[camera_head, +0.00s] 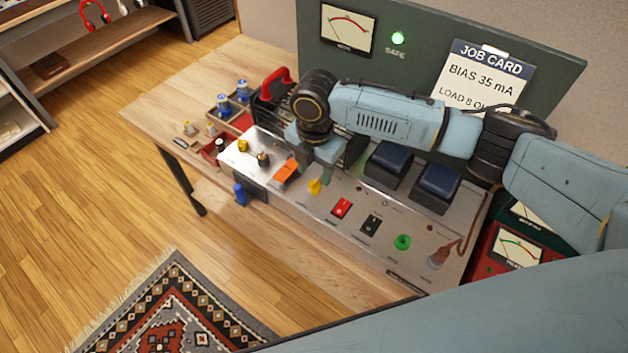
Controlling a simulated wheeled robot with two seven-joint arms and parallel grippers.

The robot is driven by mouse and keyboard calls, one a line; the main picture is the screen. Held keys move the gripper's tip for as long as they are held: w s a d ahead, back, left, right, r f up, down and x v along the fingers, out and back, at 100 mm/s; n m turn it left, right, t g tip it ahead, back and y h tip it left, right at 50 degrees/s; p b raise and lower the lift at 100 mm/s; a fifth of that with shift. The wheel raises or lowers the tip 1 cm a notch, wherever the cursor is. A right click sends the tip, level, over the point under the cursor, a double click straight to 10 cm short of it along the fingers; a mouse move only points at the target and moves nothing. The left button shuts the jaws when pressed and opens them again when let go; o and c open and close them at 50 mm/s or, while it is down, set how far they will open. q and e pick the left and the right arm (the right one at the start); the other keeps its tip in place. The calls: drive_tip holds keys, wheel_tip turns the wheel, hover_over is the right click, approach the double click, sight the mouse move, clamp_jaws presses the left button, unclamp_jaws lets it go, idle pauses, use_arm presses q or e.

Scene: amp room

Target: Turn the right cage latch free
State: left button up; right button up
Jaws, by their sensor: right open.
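My right gripper (315,166) points down over the back part of the silver amp chassis (370,188), in front of a dark cage that the arm and wrist largely cover. Its fingers show only in part, and I see nothing held between them. I cannot make out the right cage latch for certain; the wrist and gripper hide much of that area. An orange piece (286,172) lies on the chassis just left of the gripper, and a yellow piece (315,187) stands just in front of it. My left gripper is not in view.
Two dark blue-topped blocks (436,184) stand right of the gripper. A red handle (274,83) rises behind. A green meter panel (455,45) backs the bench (165,100).

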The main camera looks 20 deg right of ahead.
sight(314, 182)
wheel_tip(314, 182, down, 4)
drive_tip(key=shift+f, duration=0.1)
drive_tip(key=shift+w+f, duration=0.1)
drive_tip(key=shift+f, duration=0.25)
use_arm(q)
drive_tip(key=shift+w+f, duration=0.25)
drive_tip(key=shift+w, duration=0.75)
use_arm(e)
drive_tip(key=c, duration=1)
